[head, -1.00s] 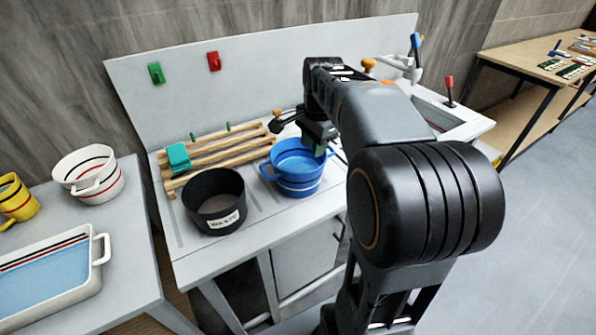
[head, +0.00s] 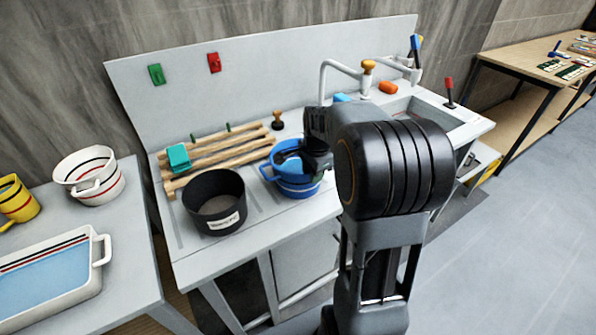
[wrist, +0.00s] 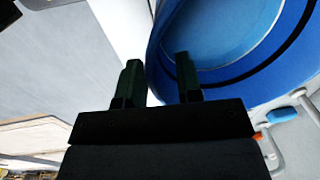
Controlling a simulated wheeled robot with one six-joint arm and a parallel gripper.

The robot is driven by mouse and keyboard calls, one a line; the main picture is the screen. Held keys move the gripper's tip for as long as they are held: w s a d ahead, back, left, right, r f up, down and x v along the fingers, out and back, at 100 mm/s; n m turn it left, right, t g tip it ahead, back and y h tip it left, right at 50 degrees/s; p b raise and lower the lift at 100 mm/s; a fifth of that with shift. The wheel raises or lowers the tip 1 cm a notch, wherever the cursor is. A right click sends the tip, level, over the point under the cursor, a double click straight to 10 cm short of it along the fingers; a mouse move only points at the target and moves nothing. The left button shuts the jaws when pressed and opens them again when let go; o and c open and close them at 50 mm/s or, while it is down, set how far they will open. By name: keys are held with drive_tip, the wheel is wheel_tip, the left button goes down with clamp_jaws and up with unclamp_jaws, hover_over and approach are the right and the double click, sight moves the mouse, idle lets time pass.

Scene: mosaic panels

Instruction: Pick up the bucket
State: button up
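The blue bucket (head: 297,188) has darker stripes and a side handle, and stands on the grey worktop to the right of the black bin. My gripper (wrist: 158,78) is over the bucket's right side, partly hidden by my arm in the head view. In the wrist view, the bucket (wrist: 225,50) fills the upper right. The two dark green fingers are apart, with the bucket's near wall edge showing between them. One finger overlaps the bucket's inside in the picture, and the other is outside it. I cannot tell if either touches the wall.
The black bin (head: 232,222) stands close left of the bucket. A wooden rack (head: 215,155) with a teal block lies behind. A faucet (head: 340,66) and sink (head: 425,108) are to the right. A white striped pot (head: 95,185) stands on the left table.

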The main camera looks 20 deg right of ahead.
drive_tip(key=shift+f, duration=0.95)
drive_tip(key=shift+c, duration=0.4)
clamp_jaws()
drive_tip(key=shift+w+r, duration=0.1)
drive_tip(key=shift+r, duration=0.05)
